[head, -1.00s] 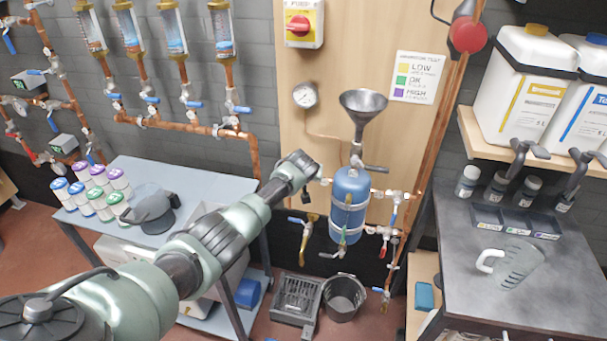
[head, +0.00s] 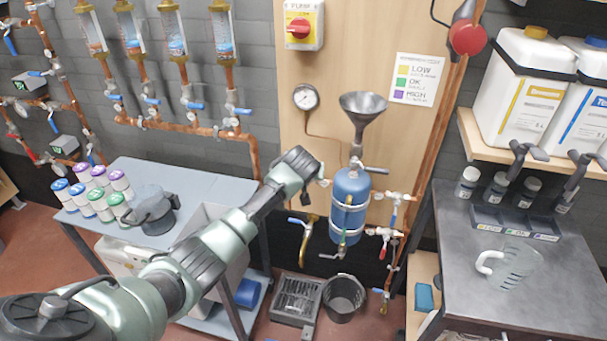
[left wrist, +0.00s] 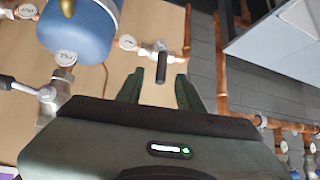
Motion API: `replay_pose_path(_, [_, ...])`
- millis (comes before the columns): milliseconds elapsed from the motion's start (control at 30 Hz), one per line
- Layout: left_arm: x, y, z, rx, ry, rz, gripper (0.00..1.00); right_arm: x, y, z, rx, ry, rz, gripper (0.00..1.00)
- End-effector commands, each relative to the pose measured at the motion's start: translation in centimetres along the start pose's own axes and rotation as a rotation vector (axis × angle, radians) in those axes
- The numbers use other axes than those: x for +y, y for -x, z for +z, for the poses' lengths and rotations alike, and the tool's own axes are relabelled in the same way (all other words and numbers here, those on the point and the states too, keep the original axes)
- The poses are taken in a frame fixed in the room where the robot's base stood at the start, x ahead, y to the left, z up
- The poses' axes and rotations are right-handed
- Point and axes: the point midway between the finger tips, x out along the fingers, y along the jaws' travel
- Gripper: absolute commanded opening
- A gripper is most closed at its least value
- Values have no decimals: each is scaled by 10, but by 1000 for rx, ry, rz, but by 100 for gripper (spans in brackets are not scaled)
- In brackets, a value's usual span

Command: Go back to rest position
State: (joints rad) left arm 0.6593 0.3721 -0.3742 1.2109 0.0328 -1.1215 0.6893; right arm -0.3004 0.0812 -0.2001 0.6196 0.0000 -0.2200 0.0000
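My left arm reaches in from the lower left of the head view. Its gripper (head: 308,190) is just left of the blue tank (head: 350,200), near the wall pipework, and is small there. In the left wrist view, the two dark fingers (left wrist: 160,84) are apart with nothing held between them. A valve with a dark handle (left wrist: 162,68) lies just beyond and between the fingertips; I cannot tell whether they touch it. The blue tank also shows at the upper left of the wrist view (left wrist: 85,28). My right gripper is not in view.
A metal funnel (head: 363,105) stands above the tank. A grey table (head: 190,180) with several capped bottles is at left. A dark bench (head: 460,270) with a clear jug (head: 512,265) is at right. A bucket (head: 344,297) stands on the floor below.

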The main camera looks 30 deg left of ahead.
Motion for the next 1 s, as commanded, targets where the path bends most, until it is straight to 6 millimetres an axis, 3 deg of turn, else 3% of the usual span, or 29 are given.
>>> replay_pose_path(667, [0,2,6,-7,-5,0,37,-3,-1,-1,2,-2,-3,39])
replay_pose_path(767, [0,-11,33,-33,-29,5,37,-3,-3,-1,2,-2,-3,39])
replay_pose_path(867, [-3,-35,86,-83,-78,15,37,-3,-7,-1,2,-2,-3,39])
replay_pose_path(1000, [-11,-68,188,-170,-168,41,37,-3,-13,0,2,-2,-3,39])
